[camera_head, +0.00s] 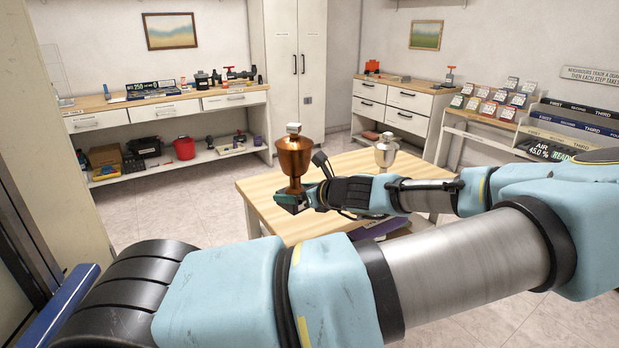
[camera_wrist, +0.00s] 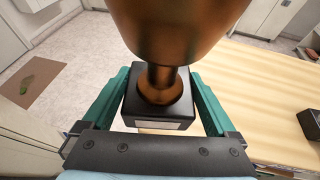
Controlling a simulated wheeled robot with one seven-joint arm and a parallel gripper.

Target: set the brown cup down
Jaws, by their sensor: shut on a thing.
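The brown cup (camera_head: 294,158) is a shiny copper-coloured goblet, upright on a square black base (camera_wrist: 160,108), with a small pale block showing at its top in the head view. My gripper (camera_head: 292,201) is shut on the black base, with one green finger on each side in the wrist view (camera_wrist: 160,90). The cup is by the left edge of the wooden table (camera_head: 266,205). I cannot tell whether its base touches the tabletop. The cup's upper part runs out of the wrist view (camera_wrist: 170,30).
A silver cup (camera_head: 386,152) stands farther back on the table. A dark block (camera_wrist: 311,122) sits at the right in the wrist view. The tabletop between is bare. Workbenches (camera_head: 165,104) and a drawer cabinet (camera_head: 405,98) line the walls.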

